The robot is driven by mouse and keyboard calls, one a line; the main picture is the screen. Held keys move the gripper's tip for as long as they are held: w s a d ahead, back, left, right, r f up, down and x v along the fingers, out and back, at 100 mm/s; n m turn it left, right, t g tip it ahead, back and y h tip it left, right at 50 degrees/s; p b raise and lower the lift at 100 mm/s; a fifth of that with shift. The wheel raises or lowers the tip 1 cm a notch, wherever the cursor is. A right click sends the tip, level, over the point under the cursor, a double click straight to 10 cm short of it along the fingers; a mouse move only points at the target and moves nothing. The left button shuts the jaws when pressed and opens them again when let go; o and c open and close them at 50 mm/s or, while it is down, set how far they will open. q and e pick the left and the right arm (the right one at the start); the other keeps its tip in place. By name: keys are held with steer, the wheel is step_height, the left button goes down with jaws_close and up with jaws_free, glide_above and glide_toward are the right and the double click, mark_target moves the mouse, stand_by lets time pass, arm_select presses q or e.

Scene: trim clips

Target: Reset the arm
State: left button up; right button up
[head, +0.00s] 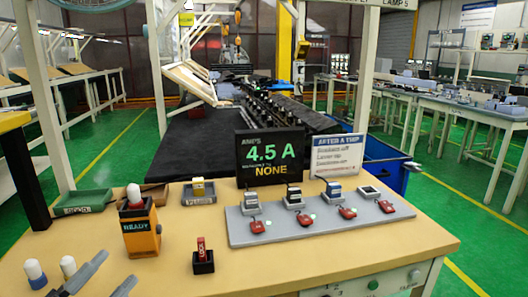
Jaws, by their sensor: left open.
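My left gripper (115,270) is at the bottom left of the head view, low over the near left part of the workbench. Its two grey fingers are spread apart with nothing between them. The fingers point up and to the right, short of the orange unit marked READY (141,240) and left of the small black block with a red tag (203,262). My right gripper is not in view.
A grey board (330,233) holds several clip-like units with red tags. Behind it stand a black display reading 4.5 A and NONE (270,158) and a white sign (337,155). A green tray (82,203) and a grey tray (198,199) lie at the back left. The front-middle workbench (270,262) is clear.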

arm_select(q)
steer(key=s+f+n+g+y+p, duration=0.1)
steer(key=s+f+n+g+y, duration=0.1)
steer(key=f+n+y, duration=0.5)
steer(key=s+f+n+g+y+p, duration=0.1)
steer(key=s+f+n+g+y, duration=0.15)
steer(key=f+n, duration=0.6)
steer(key=s+d+f+g, duration=0.4)
steer(key=s+f, duration=0.5)
steer(key=f, duration=0.4)
steer(key=shift+d+n+h+p, duration=0.35)
steer(key=shift+d+p, duration=0.05)
steer(key=shift+d, duration=0.2)
